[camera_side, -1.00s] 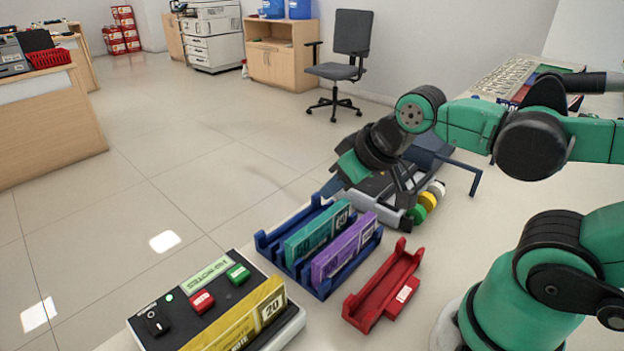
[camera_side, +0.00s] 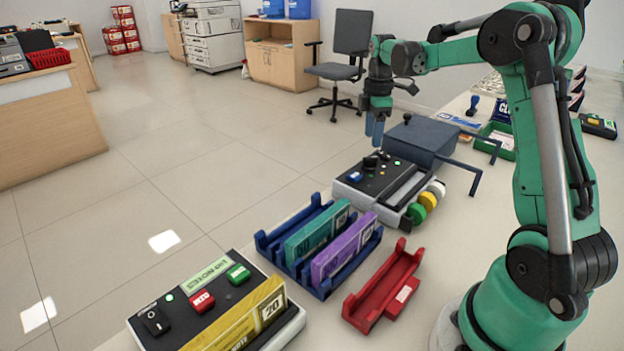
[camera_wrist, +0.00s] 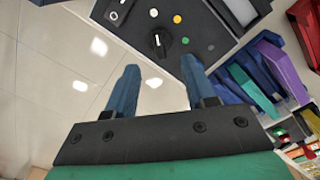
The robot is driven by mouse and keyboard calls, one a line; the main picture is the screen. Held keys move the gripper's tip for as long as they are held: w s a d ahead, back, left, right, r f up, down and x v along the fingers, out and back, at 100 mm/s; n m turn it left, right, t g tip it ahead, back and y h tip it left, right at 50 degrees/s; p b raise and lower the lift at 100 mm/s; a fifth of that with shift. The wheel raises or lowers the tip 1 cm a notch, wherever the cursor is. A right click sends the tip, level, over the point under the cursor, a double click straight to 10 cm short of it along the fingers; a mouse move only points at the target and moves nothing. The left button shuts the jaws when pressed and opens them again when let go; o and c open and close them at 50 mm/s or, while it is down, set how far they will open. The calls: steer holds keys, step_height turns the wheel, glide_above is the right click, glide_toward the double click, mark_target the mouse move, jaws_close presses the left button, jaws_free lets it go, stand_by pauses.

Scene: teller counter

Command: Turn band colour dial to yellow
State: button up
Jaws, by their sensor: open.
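The banding machine (camera_side: 385,190) stands on the counter, a grey box with a black top panel. In the wrist view its black round dial (camera_wrist: 160,42) carries a white pointer line, aimed roughly toward the white dot (camera_wrist: 153,13). A yellow dot (camera_wrist: 177,19), a green dot (camera_wrist: 186,41) and a grey dot (camera_wrist: 211,47) also lie around the dial.
Green, yellow and white rolls (camera_side: 428,200) sit at the machine's right side, with a dark blue box (camera_side: 421,138) behind. A blue rack (camera_side: 322,287) holding teal and purple note bundles, a red tray (camera_side: 384,286) and a note counter (camera_side: 218,300) stand in front.

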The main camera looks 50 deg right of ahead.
mark_target(370, 157)
steer(key=shift+f, duration=2.8)
steer(key=shift+c, duration=0.2)
jaws_close()
